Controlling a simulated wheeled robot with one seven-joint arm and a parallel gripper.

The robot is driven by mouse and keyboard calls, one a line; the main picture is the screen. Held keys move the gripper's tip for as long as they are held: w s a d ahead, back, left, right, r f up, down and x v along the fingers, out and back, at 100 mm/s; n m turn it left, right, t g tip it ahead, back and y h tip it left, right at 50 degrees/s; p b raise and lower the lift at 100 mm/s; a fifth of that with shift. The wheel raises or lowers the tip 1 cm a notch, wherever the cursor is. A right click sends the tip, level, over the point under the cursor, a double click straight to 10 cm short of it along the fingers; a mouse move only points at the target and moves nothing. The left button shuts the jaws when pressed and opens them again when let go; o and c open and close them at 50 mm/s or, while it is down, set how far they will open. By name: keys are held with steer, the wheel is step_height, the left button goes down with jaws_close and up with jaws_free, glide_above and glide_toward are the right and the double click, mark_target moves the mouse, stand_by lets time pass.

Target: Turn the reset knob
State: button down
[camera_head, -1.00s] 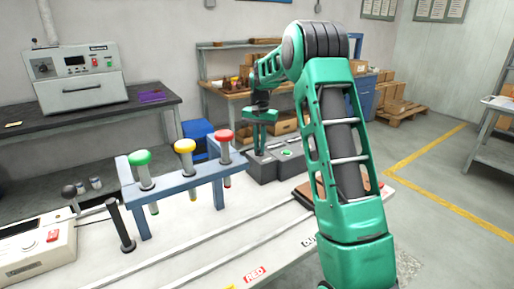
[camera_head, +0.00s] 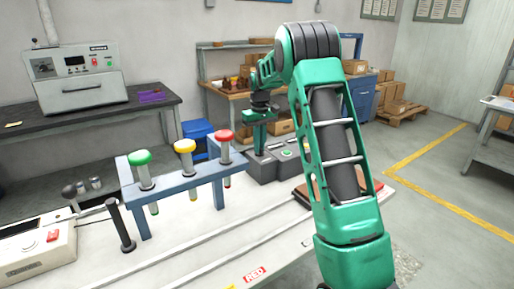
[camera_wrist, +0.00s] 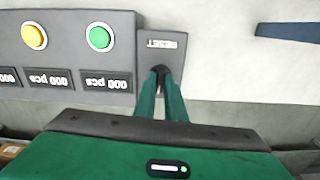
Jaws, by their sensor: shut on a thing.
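The reset knob (camera_wrist: 160,70) is a small dark piece on a grey plate, beside an upside-down RESET label (camera_wrist: 162,43) in the wrist view. My gripper (camera_wrist: 161,76) has its two green fingers close together around the knob, which they largely hide. In the head view my gripper (camera_head: 258,150) points down at the left end of the grey control box (camera_head: 264,172). The knob cannot be made out there. Which way the knob is turned cannot be told.
A green button (camera_wrist: 99,38) and a yellow button (camera_wrist: 34,37) sit on the panel beside the knob, above counters reading 000 pcs. A blue rack (camera_head: 175,183) with green, yellow and red-topped spools stands left of the box. The bench front is mostly clear.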

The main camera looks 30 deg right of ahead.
steer(key=shift+w+r+n, duration=0.15)
steer(key=shift+w+n, duration=0.05)
steer(key=shift+n, duration=0.4)
steer(key=c, duration=1.9)
jaws_free()
steer(key=shift+o, duration=0.4)
steer(key=shift+s, duration=0.1)
step_height(320, 180, up, 10)
steer(key=shift+r, duration=0.25)
